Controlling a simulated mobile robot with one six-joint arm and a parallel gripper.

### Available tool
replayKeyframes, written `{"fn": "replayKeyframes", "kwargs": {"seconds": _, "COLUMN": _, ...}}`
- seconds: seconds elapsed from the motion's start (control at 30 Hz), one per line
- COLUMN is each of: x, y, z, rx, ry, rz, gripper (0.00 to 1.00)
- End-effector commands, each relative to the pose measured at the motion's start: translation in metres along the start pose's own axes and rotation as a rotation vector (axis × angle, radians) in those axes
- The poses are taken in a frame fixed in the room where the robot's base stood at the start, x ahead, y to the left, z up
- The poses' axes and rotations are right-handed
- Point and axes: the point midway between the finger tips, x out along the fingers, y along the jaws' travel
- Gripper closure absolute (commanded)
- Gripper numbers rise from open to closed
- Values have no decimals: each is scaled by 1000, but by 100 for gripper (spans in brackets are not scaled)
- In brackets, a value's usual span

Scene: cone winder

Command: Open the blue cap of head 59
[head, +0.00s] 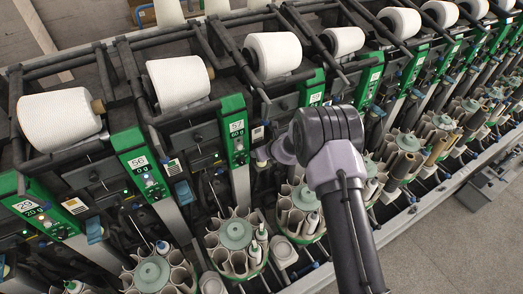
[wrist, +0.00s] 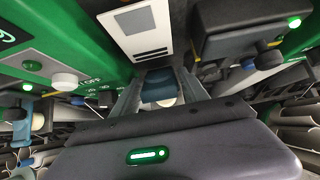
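In the wrist view, a green head panel (wrist: 70,50) shows part of a number that looks like a 9, with a white knob and lit green lights. A dark blue cap (wrist: 158,86) sits below the white label plate, with a pale round piece under it. In the head view, my arm hides the part of the machine in front of the gripper, so the blue cap there cannot be seen.
White yarn cones (head: 180,82) line the top of the machine. Other blue caps show, such as the one by the panel marked 56 (head: 184,192). Round bobbin magazines (head: 236,235) stand below the heads. Grey floor (head: 450,245) is clear at the lower right.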

Motion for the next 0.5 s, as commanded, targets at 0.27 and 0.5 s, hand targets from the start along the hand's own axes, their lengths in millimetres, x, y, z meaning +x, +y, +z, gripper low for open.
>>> {"fn": "replayKeyframes", "kwargs": {"seconds": 0.27, "x": 0, "y": 0, "z": 0, "rx": 0, "ry": 0, "rz": 0, "gripper": 31}}
{"fn": "replayKeyframes", "kwargs": {"seconds": 0.5, "x": -14, "y": 0, "z": 1, "rx": 0, "ry": -1, "rz": -1, "gripper": 31}}
